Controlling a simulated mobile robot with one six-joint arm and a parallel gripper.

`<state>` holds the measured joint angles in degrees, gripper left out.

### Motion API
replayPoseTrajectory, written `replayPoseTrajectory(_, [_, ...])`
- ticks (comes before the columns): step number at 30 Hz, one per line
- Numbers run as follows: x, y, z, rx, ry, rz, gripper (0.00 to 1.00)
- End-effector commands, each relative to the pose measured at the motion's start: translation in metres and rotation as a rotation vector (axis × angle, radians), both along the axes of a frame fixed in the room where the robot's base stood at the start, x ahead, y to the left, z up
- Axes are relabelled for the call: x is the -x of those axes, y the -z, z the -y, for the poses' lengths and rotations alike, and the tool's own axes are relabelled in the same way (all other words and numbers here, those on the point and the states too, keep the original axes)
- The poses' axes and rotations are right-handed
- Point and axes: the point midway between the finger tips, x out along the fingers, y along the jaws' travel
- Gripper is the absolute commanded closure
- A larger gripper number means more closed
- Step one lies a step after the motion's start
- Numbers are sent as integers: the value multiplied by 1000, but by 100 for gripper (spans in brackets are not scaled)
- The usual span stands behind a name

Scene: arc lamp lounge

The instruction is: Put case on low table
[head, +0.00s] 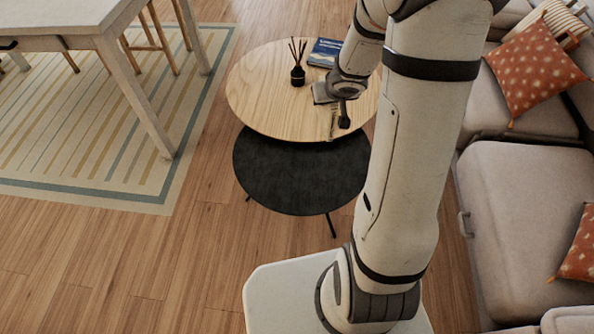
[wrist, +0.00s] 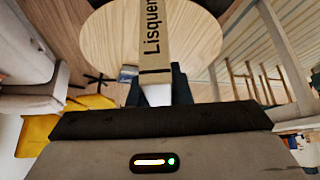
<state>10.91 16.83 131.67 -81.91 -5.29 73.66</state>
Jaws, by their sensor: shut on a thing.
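My gripper (head: 340,104) is over the front part of the round light-wood table (head: 268,112). It is shut on a slim tan case (wrist: 153,42) with dark lettering reading "Lisquen", seen close up in the wrist view. In the head view only a small, unclear part of the case (head: 331,121) shows beside my gripper. A round black table (head: 300,178) stands lower and nearer, partly under the wood table, and its visible top is bare. I cannot tell whether the case touches the wood table.
A reed diffuser (head: 298,76) and a blue book (head: 324,52) are on the wood table. A grey sofa (head: 515,215) with orange cushions (head: 535,68) is on the right. A white table (head: 75,40) and striped rug (head: 90,135) are on the left. Floor left of the black table is clear.

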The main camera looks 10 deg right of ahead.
Motion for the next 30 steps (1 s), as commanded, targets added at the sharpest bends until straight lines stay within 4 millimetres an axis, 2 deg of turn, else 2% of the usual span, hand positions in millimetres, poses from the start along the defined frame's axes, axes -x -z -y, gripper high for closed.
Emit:
replayPoseTrajectory(1, [-1,18,-2,0,6,-3,100])
replayPoseTrajectory(9, [-5,97,-10,-1,85,-15,100])
replayPoseTrajectory(21, [-13,208,-21,0,220,-11,100])
replayPoseTrajectory(25, [-15,233,-24,1,257,-5,100])
replayPoseTrajectory(30, [-17,251,-26,2,287,1,100])
